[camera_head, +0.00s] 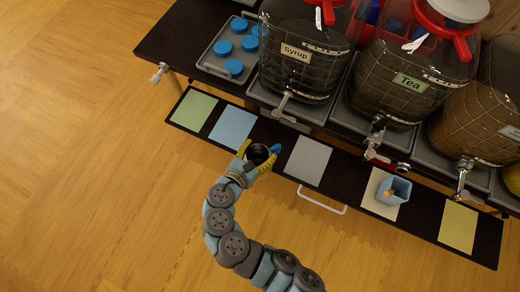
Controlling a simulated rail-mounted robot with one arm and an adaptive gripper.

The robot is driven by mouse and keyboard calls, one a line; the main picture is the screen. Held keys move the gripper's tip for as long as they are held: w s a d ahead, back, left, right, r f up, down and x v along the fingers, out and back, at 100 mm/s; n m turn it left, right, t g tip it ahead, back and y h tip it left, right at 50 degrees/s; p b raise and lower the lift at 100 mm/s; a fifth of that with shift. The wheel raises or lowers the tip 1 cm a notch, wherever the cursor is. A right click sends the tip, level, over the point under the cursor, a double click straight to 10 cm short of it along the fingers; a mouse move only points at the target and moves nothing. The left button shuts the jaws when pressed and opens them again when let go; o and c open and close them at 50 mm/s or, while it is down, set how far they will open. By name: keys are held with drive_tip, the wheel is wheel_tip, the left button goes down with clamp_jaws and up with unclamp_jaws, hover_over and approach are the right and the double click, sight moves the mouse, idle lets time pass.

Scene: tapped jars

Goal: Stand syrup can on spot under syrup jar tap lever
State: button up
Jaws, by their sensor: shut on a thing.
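The syrup jar (305,70) is a dark-filled jar in a wire cage with a "Syrup" label, at the top middle. Its metal tap (285,102) points down at the front. My gripper (260,156) has yellow fingers and is shut on a small dark can (258,152), which looks upright with its open top showing. The can is in front of the tap and to its lower left, between the blue mat (232,127) and the grey mat (308,161). The fingers partly hide the can. I cannot tell whether its base touches the dark shelf.
A "Tea" jar (415,70) and another jar (485,110) stand to the right. A blue cup (394,190) stands on a cream mat. Green (194,109) and yellow (458,227) mats lie at the ends. A tray (215,60) holds several blue lids.

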drive_tip(key=shift+w+d+f+b, duration=0.15)
drive_tip(key=shift+w+d+f, duration=0.15)
drive_tip(key=shift+w+f, duration=0.5)
drive_tip(key=shift+w+d+f+b, duration=0.2)
drive_tip(key=shift+w+f, duration=0.25)
drive_tip(key=shift+f, duration=0.5)
drive_tip(key=w+d+p, duration=0.3)
drive_tip(key=w+p, duration=0.1)
drive_tip(key=w, duration=0.5)
drive_tip(key=shift+d, duration=0.2)
drive_tip(key=shift+r+p, duration=0.15)
drive_tip(key=shift+p, duration=0.25)
drive_tip(key=shift+f+b, duration=0.35)
drive_tip(key=shift+f, duration=0.25)
idle(1.2)
drive_tip(key=o, duration=1.2)
drive_tip(key=shift+f, duration=0.1)
